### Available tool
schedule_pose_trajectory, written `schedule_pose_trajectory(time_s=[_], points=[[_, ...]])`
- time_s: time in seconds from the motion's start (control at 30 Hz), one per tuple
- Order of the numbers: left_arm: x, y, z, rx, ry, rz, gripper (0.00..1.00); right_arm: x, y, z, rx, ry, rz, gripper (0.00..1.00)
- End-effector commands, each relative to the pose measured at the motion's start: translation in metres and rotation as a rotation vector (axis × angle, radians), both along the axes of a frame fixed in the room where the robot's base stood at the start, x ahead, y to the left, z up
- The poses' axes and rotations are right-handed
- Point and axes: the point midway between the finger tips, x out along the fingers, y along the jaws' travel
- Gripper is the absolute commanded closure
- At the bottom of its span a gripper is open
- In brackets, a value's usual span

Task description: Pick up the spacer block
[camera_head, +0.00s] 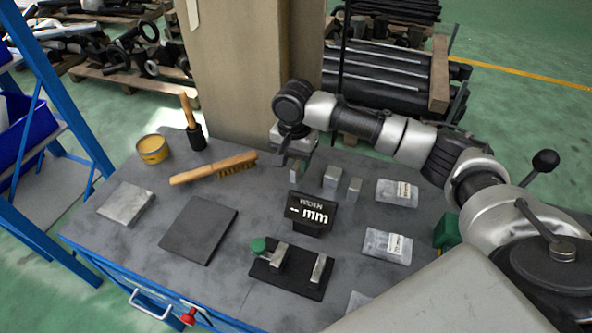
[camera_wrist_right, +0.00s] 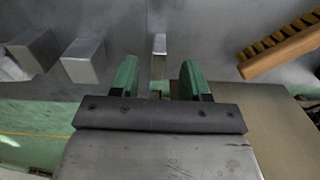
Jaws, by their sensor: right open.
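Three grey metal blocks of different widths stand in a row on the dark workbench: a narrow one (camera_head: 295,174), a wide one (camera_head: 332,178) and a middle one (camera_head: 354,189). I cannot tell by marking which is the spacer block. My right gripper (camera_head: 291,158) is open above the narrow block at the row's left end and partly hides it. In the right wrist view the green fingertips (camera_wrist_right: 159,80) are apart, with the narrow block (camera_wrist_right: 159,45) between and just beyond them. The other blocks (camera_wrist_right: 84,61) (camera_wrist_right: 32,50) stand to the left there. My left gripper is not in view.
A black "mm" sign (camera_head: 311,214) and a black fixture (camera_head: 290,276) stand in front of the blocks. A wooden brush (camera_head: 213,169) lies left of the gripper. Labelled bags (camera_head: 388,246) lie at right. A beige column (camera_head: 238,75) rises behind the bench.

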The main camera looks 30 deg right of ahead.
Motion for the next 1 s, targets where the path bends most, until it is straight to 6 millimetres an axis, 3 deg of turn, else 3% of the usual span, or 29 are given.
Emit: schedule_pose_trajectory(time_s=[0.23,0.53,0.57,0.83,1.0], points=[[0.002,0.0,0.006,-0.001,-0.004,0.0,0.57,0.001,-0.005,-0.036,-0.001,0.003,0.0,0.54],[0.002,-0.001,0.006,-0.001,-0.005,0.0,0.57,0.001,-0.005,-0.043,-0.001,0.001,0.0,0.54],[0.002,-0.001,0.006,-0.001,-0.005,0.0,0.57,0.001,-0.005,-0.043,-0.001,0.001,0.0,0.56],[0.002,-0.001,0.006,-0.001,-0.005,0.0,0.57,0.001,-0.005,-0.042,-0.001,0.001,0.0,0.97],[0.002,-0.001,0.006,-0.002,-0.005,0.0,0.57,0.001,-0.005,-0.042,-0.001,0.0,0.0,1.0]])
